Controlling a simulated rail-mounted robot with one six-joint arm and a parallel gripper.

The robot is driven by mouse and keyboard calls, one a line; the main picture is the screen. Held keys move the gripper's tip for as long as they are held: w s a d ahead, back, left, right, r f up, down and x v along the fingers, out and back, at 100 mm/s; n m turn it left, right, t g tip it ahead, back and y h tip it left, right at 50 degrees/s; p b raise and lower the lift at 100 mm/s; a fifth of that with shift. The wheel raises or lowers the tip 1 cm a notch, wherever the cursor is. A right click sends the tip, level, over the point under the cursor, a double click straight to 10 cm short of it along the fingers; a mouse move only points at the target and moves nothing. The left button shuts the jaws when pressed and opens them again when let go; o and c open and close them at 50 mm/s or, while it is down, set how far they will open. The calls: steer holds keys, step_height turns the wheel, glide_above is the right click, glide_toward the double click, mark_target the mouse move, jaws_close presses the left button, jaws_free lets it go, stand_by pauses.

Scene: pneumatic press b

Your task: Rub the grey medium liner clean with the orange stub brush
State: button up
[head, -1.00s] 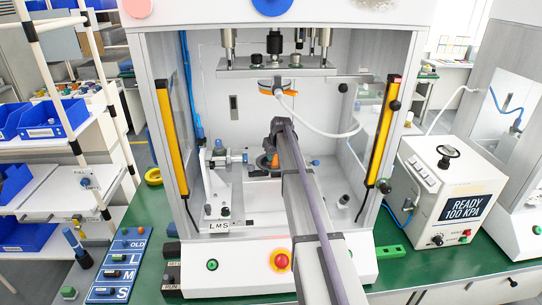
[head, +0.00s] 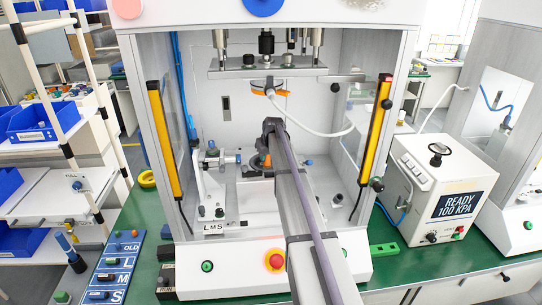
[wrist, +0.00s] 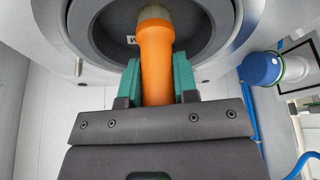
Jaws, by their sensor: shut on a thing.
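The orange stub brush (wrist: 157,60) is held between the green fingertips of my gripper (wrist: 158,85), which is shut on it. Its pale tip reaches into a dark grey ring marked M, the grey medium liner (wrist: 100,35). The tip is near or against the liner's inner wall; I cannot tell whether it touches. In the head view my arm reaches into the press and hides most of the liner (head: 255,163). Any dirt on the liner is too small to tell.
A blue-capped clamp (wrist: 262,68) stands right of the liner in the wrist view. In the head view the press plate (head: 270,68) and a white hose (head: 315,128) hang above. Yellow light bars (head: 380,128) flank the opening. A red button (head: 275,260) sits in front.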

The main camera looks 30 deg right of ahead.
steer(key=shift+w+a+f, duration=0.1)
steer(key=shift+w+a, duration=0.2)
steer(key=shift+a, duration=0.45)
steer(key=shift+w+a, duration=0.3)
steer(key=shift+a, duration=0.45)
step_height(320, 180, up, 6)
steer(key=p, duration=0.5)
steer(key=shift+p, duration=0.4)
steer(key=r+p, duration=0.3)
steer(key=shift+w+d, duration=0.15)
steer(key=shift+w, duration=0.2)
